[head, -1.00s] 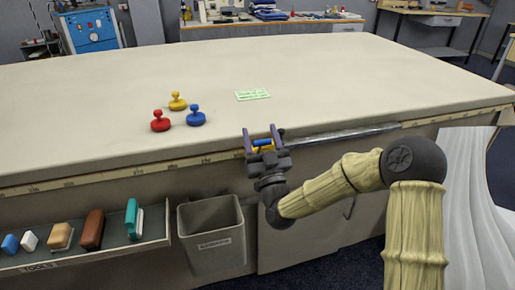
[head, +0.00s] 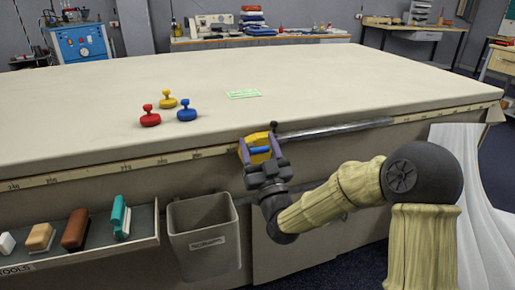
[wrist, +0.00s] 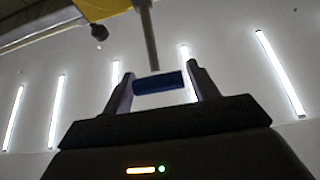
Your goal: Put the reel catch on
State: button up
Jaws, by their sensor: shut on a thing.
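The reel catch shows as a blue handle (wrist: 160,82) on a thin grey rod (wrist: 150,35) in the wrist view. My gripper (wrist: 158,88) is shut on the blue handle, one finger at each end. In the head view my gripper (head: 260,152) is at the table's front edge, with the blue handle (head: 260,149) between its fingers. A yellow housing (head: 256,138) sits just behind the handle, partly hidden by my fingers. Its yellow underside (wrist: 100,8) also shows in the wrist view. Whether the catch is engaged cannot be told.
A long metal bar (head: 335,132) runs along the table edge (head: 430,115) to the right. Red (head: 150,117), yellow (head: 168,101) and blue (head: 186,112) knobbed weights and a green card (head: 244,94) lie on the table. A bin (head: 204,235) and tool shelf (head: 145,243) are below.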

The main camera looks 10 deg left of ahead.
jog(key=shift+f, duration=0.1)
dwell(0.3)
jog(key=o, duration=1.4)
jog(key=shift+s, duration=0.1)
jog(key=shift+d, duration=0.1)
jog(key=shift+s+d+f+b, duration=0.1)
jog(key=shift+s+f+b, duration=0.15)
jog(key=shift+b, duration=0.15)
jog(key=b+v, duration=1.6)
jog(key=shift+s+d+f, duration=0.1)
jog(key=shift+s+d, duration=0.05)
jog(key=shift+d, duration=0.1)
